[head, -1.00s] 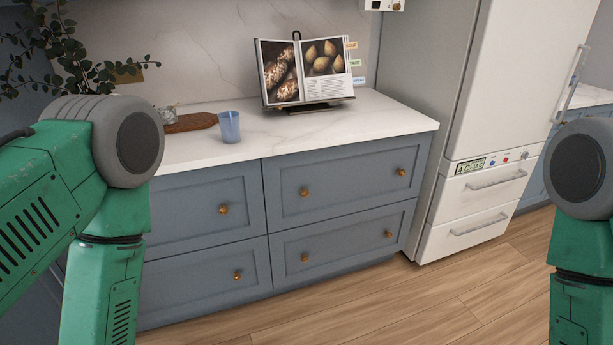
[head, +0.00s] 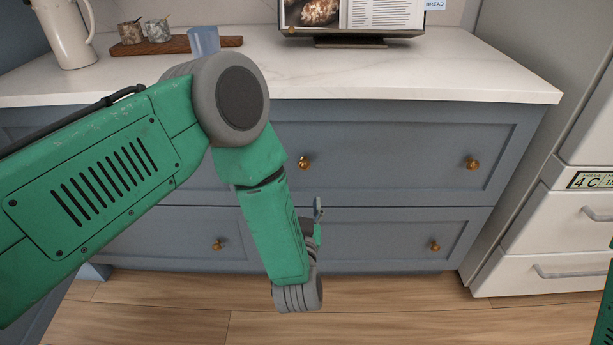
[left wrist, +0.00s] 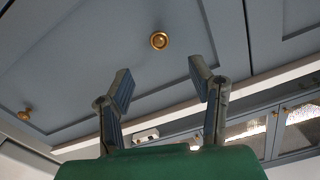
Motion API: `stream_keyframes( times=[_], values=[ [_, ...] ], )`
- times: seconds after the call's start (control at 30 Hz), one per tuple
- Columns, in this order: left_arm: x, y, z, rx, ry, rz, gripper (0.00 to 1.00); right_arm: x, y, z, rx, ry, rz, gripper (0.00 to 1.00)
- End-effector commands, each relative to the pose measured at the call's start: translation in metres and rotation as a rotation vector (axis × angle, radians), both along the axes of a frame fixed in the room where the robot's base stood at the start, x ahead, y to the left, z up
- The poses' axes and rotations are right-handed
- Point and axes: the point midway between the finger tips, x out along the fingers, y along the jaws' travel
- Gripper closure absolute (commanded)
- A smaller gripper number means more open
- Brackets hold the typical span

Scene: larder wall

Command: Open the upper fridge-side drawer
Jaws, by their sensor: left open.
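The upper fridge-side drawer (head: 390,135) is blue-grey, shut flush, and has two round brass knobs. Its left knob (head: 304,162) and right knob (head: 472,163) show in the head view. My left gripper (head: 318,208) is in front of the cabinet, just below the left knob, partly hidden by my forearm. In the left wrist view its two fingers (left wrist: 160,78) are spread and empty. One knob (left wrist: 159,40) appears beyond the gap between the fingertips, apart from them; another knob (left wrist: 24,114) is off to the left. My right gripper is out of view.
A lower drawer (head: 340,238) sits beneath. The white worktop (head: 400,75) above holds a book stand (head: 360,41), a blue cup (head: 204,41) and a wooden board (head: 180,46). The white fridge (head: 550,235) stands at the right. The wooden floor (head: 400,320) in front is clear.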

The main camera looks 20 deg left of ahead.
Motion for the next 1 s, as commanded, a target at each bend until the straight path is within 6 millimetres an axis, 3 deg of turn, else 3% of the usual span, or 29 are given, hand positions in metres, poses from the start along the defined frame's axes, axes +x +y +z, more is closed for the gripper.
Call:
stream_keyframes(
  times=[0.6, 0.8, 1.0],
  values=[
    [0.11, 0.025, 0.0, 0.009, 0.0, -0.001, 0.51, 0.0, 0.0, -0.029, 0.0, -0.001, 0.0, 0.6],
    [0.126, 0.031, 0.001, 0.008, 0.002, -0.001, 0.51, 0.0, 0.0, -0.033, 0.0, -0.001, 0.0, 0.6],
    [0.129, 0.029, 0.002, 0.011, 0.002, -0.003, 0.51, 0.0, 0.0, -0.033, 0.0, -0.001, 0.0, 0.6]
  ],
)
